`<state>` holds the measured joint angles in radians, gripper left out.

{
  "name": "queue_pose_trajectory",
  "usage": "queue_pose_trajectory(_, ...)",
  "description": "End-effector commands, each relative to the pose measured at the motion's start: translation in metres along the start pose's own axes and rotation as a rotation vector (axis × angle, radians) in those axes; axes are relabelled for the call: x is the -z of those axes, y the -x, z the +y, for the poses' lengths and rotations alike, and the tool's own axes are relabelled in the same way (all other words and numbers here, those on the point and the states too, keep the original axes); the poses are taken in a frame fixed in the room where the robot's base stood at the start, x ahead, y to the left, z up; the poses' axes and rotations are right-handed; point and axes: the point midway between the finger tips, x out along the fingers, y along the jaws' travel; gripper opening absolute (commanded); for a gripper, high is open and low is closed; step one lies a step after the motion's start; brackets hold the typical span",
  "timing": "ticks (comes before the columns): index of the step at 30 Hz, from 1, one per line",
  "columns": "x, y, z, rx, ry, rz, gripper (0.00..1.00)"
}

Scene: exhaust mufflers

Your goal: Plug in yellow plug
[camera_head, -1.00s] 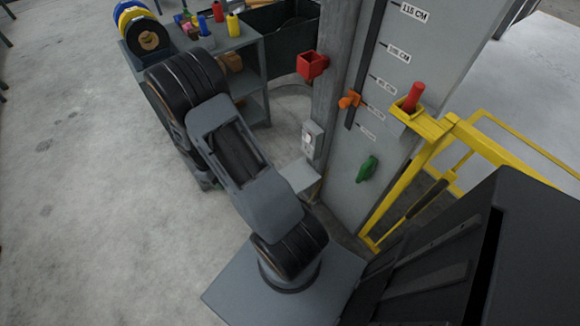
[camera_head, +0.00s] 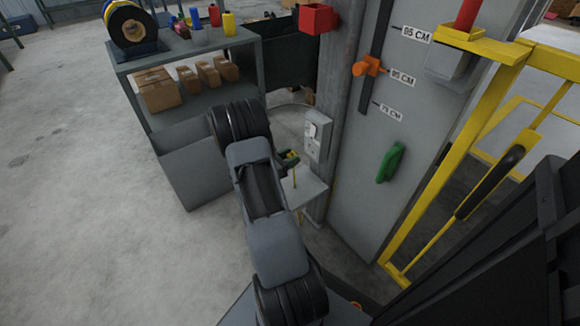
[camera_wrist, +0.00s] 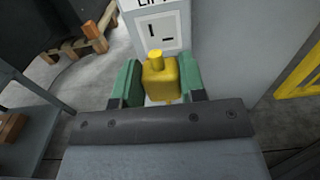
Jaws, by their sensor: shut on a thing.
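The yellow plug (camera_wrist: 160,80) sits between the green fingers of my gripper (camera_wrist: 158,74) in the wrist view, with its stubby yellow end pointing away from me. My gripper is shut on it. Ahead of the plug is a pale socket box (camera_wrist: 160,32) with dark slots and a partly cut-off label. In the head view, my gripper (camera_head: 289,158) is just left of this socket box (camera_head: 317,137) on the grey column. The plug (camera_head: 291,156) shows only as a small yellow patch there. A gap seems to separate plug and socket.
A small grey shelf (camera_head: 303,187) juts out below the socket box. A workbench (camera_head: 190,125) with boxes stands at left. A red holder (camera_head: 318,18), an orange handle (camera_head: 366,66), a green handle (camera_head: 390,163) and a yellow frame (camera_head: 452,155) are at right.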

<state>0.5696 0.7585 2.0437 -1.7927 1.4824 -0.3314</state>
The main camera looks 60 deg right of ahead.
Motion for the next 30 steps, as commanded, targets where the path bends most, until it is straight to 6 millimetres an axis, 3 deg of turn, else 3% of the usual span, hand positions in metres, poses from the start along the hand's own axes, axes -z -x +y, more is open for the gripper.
queue_pose_trajectory(17,0.001,-0.005,0.001,-0.009,-0.001,-0.011,0.17)
queue_pose_trajectory(30,0.001,-0.039,0.001,-0.008,-0.001,-0.011,0.17)
